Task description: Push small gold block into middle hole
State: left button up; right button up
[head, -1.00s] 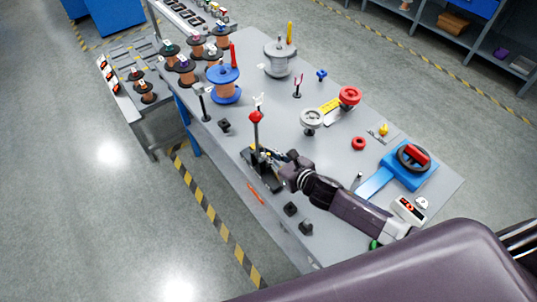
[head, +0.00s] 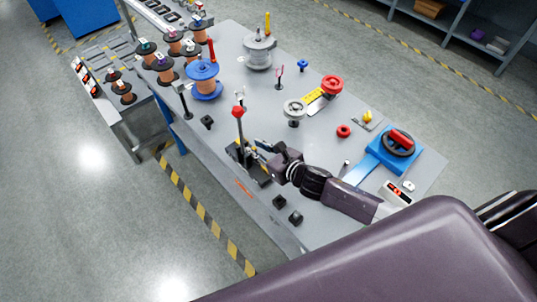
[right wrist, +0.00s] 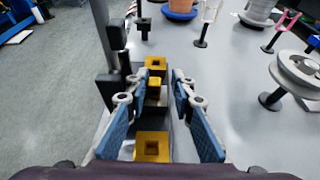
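In the right wrist view, a small gold block (right wrist: 154,83) stands in the middle of a dark fixture, between two gold pieces with square holes. One holed piece (right wrist: 155,63) is farther off, the other (right wrist: 152,147) is nearer. I cannot tell how deep the small block sits. My right gripper (right wrist: 155,80) is open, its blue-padded fingers spread on both sides of the row, with no clear contact. In the head view, my right gripper (head: 258,148) is beside the dark fixture (head: 238,155) with the red-knobbed lever, and the gold parts are too small to make out. My left gripper is not in view.
The red-knobbed lever (head: 238,113) rises close to my right gripper. Two small black blocks (head: 287,209) lie near the table's front edge. A blue spool (head: 204,80), a grey handwheel (head: 294,108) and a blue device (head: 395,150) stand elsewhere on the grey table.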

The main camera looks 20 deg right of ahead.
jog(key=v, duration=1.2)
jog(key=shift+w+f, duration=0.1)
